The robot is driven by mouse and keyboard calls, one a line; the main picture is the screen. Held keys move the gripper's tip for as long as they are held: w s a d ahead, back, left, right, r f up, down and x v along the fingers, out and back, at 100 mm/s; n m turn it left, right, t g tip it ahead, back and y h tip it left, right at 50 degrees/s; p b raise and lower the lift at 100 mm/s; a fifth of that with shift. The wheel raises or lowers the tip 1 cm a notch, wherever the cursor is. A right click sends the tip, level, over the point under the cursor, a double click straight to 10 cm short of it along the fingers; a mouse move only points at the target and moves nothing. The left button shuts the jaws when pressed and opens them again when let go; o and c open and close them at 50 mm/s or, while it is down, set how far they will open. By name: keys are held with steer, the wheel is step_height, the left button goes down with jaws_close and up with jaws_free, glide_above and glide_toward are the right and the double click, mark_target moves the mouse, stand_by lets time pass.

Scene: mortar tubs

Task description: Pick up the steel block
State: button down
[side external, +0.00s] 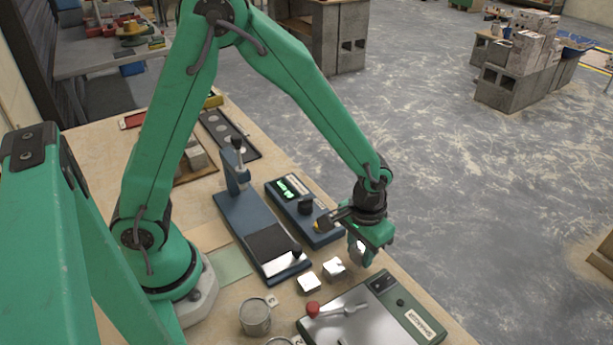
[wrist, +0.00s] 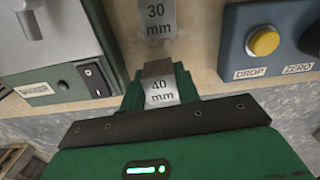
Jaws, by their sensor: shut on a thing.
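My gripper (wrist: 157,84) is shut on a steel block (wrist: 162,92) marked "40 mm", which sits between the two green fingers in the wrist view. In the side view my gripper (side external: 364,252) is at the table's right edge, beside the blue device, and the held block shows only partly between the fingers. A second steel block (wrist: 157,15), marked "30 mm", lies on the table beyond the fingertips in the wrist view. In the side view two small shiny blocks (side external: 333,267) (side external: 309,282) lie on the table just left of and below my gripper. Whether the held block touches the table I cannot tell.
A blue device (side external: 303,210) with a yellow button (wrist: 264,41) stands close by my gripper. A grey-green shaker (side external: 375,312) with a red-knobbed rod stands in front. A blue stand (side external: 262,236) and a metal cup (side external: 255,316) are to the left.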

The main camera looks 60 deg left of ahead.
step_height(320, 180, up, 2)
steer(key=shift+d+r, duration=0.1)
steer(key=shift+r, duration=0.15)
steer(key=s+d+r, duration=0.6)
steer(key=s+d, duration=0.1)
steer(key=s, duration=0.2)
steer(key=shift+r, duration=0.3)
steer(key=w+a+r, duration=0.4)
steer(key=w+a, duration=0.3)
steer(key=a, duration=0.3)
steer(key=w+a+r, duration=0.4)
steer(key=w+a, duration=0.3)
steer(key=a, duration=0.3)
steer(key=shift+a+m, duration=0.4)
steer(key=shift+r, duration=0.15)
